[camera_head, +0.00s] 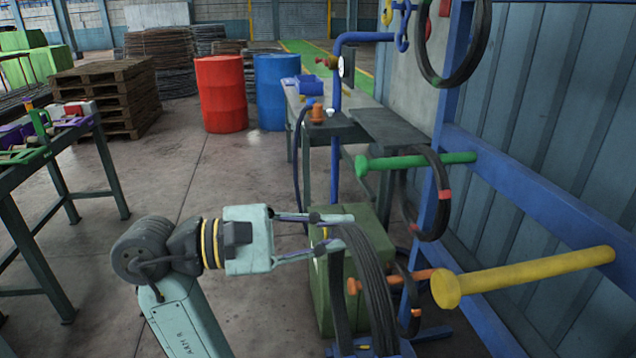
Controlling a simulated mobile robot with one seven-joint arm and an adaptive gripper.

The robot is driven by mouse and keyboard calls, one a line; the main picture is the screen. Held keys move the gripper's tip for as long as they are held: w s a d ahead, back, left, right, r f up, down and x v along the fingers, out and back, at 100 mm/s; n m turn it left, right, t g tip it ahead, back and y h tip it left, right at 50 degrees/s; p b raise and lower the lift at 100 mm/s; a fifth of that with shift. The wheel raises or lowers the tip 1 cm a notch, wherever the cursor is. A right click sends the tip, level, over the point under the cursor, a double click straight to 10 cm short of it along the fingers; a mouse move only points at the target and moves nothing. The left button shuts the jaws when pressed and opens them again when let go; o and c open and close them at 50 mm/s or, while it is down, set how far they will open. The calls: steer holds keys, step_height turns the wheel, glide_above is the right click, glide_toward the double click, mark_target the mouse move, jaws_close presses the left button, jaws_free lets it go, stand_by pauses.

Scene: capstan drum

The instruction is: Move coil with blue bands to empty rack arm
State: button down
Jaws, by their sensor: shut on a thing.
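My gripper (346,231) is shut on the rim of a black coil (374,285), which hangs upright below the fingers at the lower middle. Blue shows near the coil's bottom, but I cannot tell whether it is a band or something behind. The blue rack (438,190) stands at the right. Its yellow arm (530,274) is bare and points toward me, right of the held coil. The green arm (420,160) carries a black coil with red bands (407,205). The orange arm (390,281), partly hidden behind the held coil, carries a coil with orange bands (412,312).
Another black coil (482,50) hangs high on the rack. A green box (321,290) stands behind the held coil. A workbench (395,128) and red (221,93) and blue drums (272,92) are farther back. Open floor lies left of my gripper, up to a table (50,150).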

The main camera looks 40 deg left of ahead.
steer(key=shift+d+f, duration=0.35)
steer(key=shift+w+d, duration=0.2)
steer(key=f+b+x, duration=0.2)
steer(key=b+x, duration=0.2)
steer(key=x, duration=0.7)
steer(key=f+b+x, duration=0.1)
steer(key=b+x, duration=0.3)
steer(key=x, duration=0.7)
steer(key=shift+f, duration=0.4)
steer(key=shift+f, duration=0.3)
steer(key=c, duration=1.8)
jaws_free()
steer(key=o, duration=0.3)
steer(key=shift+f, duration=0.15)
